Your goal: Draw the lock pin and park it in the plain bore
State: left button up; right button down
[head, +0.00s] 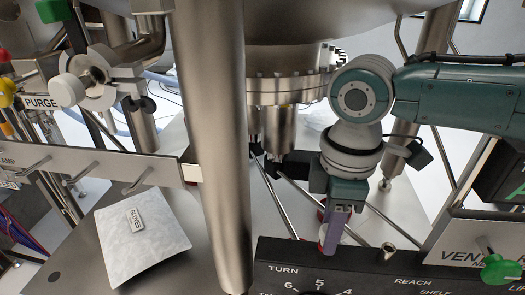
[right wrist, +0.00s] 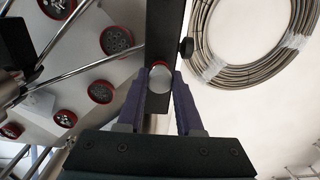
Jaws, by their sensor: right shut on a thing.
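My right gripper (head: 335,232) reaches down from the upper right, over the dark panel's back edge. In the right wrist view its purple fingers (right wrist: 159,90) are closed on a small round silvery piece with a red edge (right wrist: 160,76), which I take for the lock pin. In the head view only a little of a silvery piece shows beside the fingers, so its full length is hidden. A short metal sleeve (head: 388,252) stands on the panel right of the gripper; I cannot tell whether it is the plain bore. My left gripper is out of view.
The dark panel (head: 290,255) carries "TURN" and numbers. A green knob (head: 499,269) is on a labelled plate at the right. A thick steel post (head: 215,150) stands left of the gripper. A gloves packet (head: 140,235) lies at the left. A coiled hose (right wrist: 205,50) shows in the wrist view.

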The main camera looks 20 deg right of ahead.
dwell(0.8)
jog(key=shift+r+p, duration=3)
jog(key=shift+p, duration=0.3)
jog(key=shift+s, duration=0.1)
